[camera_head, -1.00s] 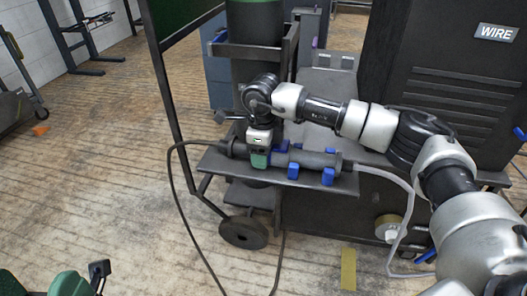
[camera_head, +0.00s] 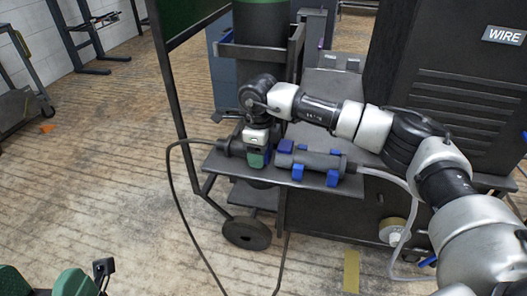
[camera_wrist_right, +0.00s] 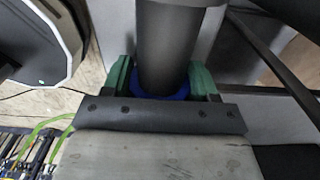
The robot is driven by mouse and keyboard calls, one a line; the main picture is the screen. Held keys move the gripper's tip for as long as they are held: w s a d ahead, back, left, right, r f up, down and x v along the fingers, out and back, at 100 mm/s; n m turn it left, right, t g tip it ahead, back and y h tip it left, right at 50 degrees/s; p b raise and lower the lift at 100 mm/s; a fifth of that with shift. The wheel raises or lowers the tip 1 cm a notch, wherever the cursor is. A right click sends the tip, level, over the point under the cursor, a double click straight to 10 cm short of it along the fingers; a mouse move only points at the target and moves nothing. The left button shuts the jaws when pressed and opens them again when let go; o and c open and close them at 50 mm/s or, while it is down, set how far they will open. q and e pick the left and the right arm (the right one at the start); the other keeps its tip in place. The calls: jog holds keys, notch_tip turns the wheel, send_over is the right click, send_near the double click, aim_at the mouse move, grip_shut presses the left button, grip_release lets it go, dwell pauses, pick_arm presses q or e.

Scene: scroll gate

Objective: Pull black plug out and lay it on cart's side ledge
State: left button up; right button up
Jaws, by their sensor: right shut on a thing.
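The black plug (camera_head: 227,147) is at the left end of the grey connector body (camera_head: 318,162), with a black cable hanging from its left side. My right gripper (camera_head: 258,158) is shut on the plug from above, its green fingers on both sides of it. In the right wrist view the fingers (camera_wrist_right: 163,85) flank a dark cylinder with a blue ring. Whether the plug's front end is clear of the connector is hidden by the gripper. The connector body lies in blue clamps on the cart's side ledge (camera_head: 318,185).
A black machine labelled WIRE (camera_head: 450,85) stands on the cart to the right. A dark cylinder with a green top (camera_head: 260,60) stands behind the ledge. A pale cable leaves the connector's right end. Open floor (camera_head: 110,190) lies to the left of the cart.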

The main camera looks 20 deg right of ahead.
jog(key=shift+w+a, duration=0.85)
jog(key=shift+a, duration=0.3)
jog(key=shift+s, duration=0.1)
jog(key=shift+s+d+r+p, duration=0.2)
jog(key=shift+s+d+p, duration=0.3)
jog(key=shift+s, duration=0.2)
jog(key=o, duration=1.3)
jog(key=shift+o, duration=0.2)
